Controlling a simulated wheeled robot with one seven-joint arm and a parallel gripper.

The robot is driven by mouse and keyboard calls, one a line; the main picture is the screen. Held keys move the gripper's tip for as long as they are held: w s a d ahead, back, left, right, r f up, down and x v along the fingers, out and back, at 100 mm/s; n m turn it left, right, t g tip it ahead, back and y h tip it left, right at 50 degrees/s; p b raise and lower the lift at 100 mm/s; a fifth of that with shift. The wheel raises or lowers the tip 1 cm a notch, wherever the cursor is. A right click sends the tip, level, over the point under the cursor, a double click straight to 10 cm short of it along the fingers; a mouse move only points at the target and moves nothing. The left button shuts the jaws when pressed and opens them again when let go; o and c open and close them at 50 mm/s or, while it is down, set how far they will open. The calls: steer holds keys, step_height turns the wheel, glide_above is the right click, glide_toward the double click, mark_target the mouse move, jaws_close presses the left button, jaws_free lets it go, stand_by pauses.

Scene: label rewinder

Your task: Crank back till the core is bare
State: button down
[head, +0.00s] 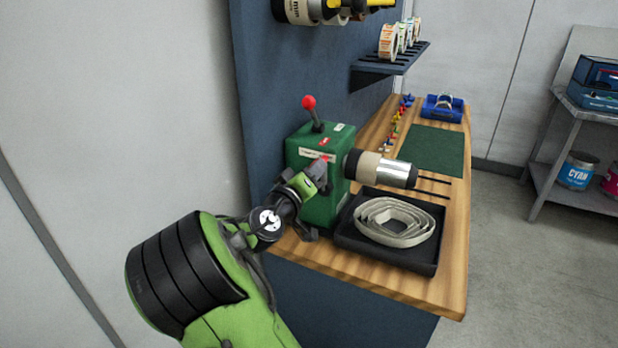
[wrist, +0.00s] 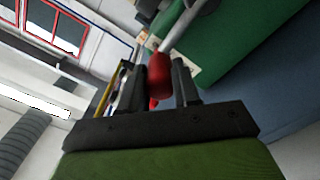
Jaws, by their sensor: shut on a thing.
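The green rewinder (head: 324,206) stands on the wooden bench, with a red-knobbed lever (head: 309,103) upright on its top. A core (head: 396,174) sticks out to its right, silver at the outer end, with a beige band and a black flange nearer the housing. Pale backing strip (head: 396,221) lies in loose loops in the black tray (head: 345,238) below the core. My gripper (head: 318,170) is at the near face of the rewinder. In the wrist view my gripper (wrist: 168,85) is shut on a red crank knob (wrist: 159,75); the crank arm behind it is partly hidden.
A green mat (head: 433,150), small coloured pieces (head: 393,132) and a blue bin (head: 442,108) lie farther along the bench. A wall shelf (head: 391,66) holds label rolls. A metal side table (head: 547,160) stands at the right, across open floor.

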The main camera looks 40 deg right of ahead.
steer(key=shift+s, duration=0.1)
stand_by(0.3)
steer(key=c, duration=0.8)
jaws_free()
steer(key=v, duration=1.5)
steer(key=shift+a+p, duration=0.35)
steer(key=shift+p, duration=0.1)
steer(key=shift+s, duration=0.1)
